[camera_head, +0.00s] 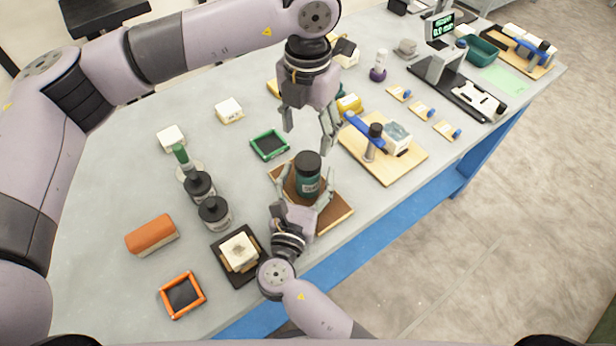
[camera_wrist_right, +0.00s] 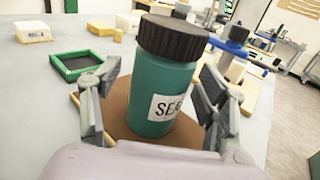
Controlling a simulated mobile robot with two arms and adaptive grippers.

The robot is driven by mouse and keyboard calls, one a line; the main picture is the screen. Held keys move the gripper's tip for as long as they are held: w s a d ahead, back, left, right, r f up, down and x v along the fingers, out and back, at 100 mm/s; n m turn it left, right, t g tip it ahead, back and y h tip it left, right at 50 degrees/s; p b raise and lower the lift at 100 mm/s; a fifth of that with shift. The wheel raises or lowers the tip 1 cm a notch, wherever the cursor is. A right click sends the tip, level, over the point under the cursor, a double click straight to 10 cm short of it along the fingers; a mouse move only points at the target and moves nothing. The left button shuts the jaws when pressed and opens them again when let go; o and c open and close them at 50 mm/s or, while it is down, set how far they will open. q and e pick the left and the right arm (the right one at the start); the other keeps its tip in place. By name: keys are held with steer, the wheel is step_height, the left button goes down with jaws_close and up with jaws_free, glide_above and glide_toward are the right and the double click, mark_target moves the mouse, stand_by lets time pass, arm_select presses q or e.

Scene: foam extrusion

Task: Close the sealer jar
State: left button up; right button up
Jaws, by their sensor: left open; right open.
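The sealer jar (camera_head: 307,180) is a green cylinder with a black ribbed lid (camera_head: 307,161) and a white label. It stands upright on a brown board (camera_head: 335,212) near the table's front edge. In the right wrist view the jar (camera_wrist_right: 160,95) fills the middle, and its lid (camera_wrist_right: 172,37) sits on top; I cannot tell how tight it is. My right gripper (camera_head: 302,192) is open, with its fingers on either side of the jar's body. My left gripper (camera_head: 309,140) is open and empty, pointing down just above and behind the lid.
A green square frame (camera_head: 269,145) lies behind the jar. Black-capped bottles (camera_head: 214,212) stand to the left. A dark tray with a pale block (camera_head: 239,250) is at front left. A wooden board with a blue clamp (camera_head: 400,165) is at right.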

steer(key=shift+w, duration=0.1)
steer(key=shift+c, duration=0.3)
jaws_close()
stand_by(0.6)
